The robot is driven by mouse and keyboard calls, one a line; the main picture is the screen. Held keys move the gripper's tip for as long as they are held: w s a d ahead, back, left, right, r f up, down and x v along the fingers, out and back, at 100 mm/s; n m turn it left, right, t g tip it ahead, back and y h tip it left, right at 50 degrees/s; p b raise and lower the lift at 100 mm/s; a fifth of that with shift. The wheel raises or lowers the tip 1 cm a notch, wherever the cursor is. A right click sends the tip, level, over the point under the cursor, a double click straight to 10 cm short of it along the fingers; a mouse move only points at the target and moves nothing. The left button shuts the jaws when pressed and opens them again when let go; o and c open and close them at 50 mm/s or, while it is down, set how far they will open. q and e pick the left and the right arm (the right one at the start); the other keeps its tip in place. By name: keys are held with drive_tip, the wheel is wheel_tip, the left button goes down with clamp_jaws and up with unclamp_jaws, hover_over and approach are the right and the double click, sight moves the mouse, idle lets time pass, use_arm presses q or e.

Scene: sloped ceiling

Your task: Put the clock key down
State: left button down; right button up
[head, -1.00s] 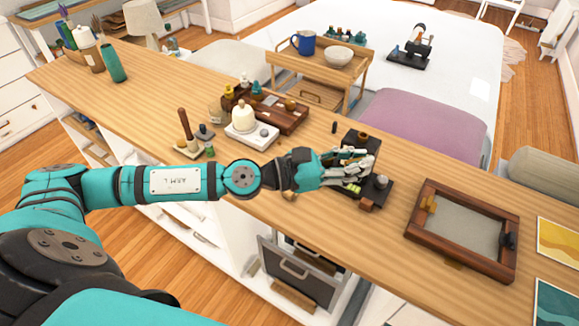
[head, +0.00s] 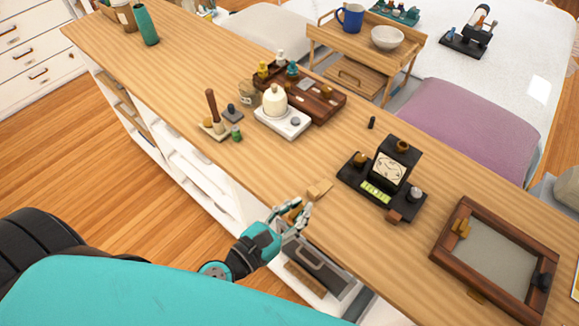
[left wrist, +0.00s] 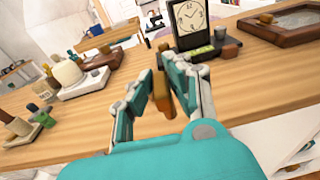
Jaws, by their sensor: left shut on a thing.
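My left gripper (head: 293,211) is above the front edge of the wooden counter, apart from the clock. In the left wrist view its fingers (left wrist: 162,92) are shut on a brown, wood-coloured piece (left wrist: 162,98), which I take to be the clock key. Its far end shows tan past the fingertips in the head view (head: 319,189); whether it touches the counter I cannot tell. The black clock (head: 389,166) with a pale dial stands on its dark base to the right, and shows at the top of the left wrist view (left wrist: 189,17). My right gripper is out of view.
A dark wooden box (head: 317,103) stands behind the candle stand. A wood-framed tray (head: 462,280) lies right of the clock. A small black piece (head: 371,122) stands near the back edge.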

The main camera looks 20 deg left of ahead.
use_arm(q)
drive_tip(key=shift+s+a+f, duration=0.1)
drive_tip(key=shift+s+a, duration=0.05)
drive_tip(key=shift+a, duration=0.1)
drive_tip(key=w+a+p, duration=0.1)
drive_tip(key=w, duration=0.3)
drive_tip(key=w+a+f, duration=0.1)
drive_tip(key=w, duration=0.4)
drive_tip(key=w+a+p, duration=0.1)
drive_tip(key=w, duration=0.3)
drive_tip(key=shift+w+a+f+p, duration=0.25)
drive_tip(key=shift+p, duration=0.05)
drive_tip(key=shift+w+a, duration=0.15)
drive_tip(key=shift+w, duration=0.4)
drive_tip(key=shift+w+a+f+b, duration=0.1)
drive_tip(key=shift+w+f+b, duration=0.05)
drive_tip(key=shift+f+b, duration=0.65)
drive_tip(key=shift+w+f+b, duration=0.15)
drive_tip(key=shift+f+b, duration=0.45)
drive_tip(key=shift+f, duration=0.4)
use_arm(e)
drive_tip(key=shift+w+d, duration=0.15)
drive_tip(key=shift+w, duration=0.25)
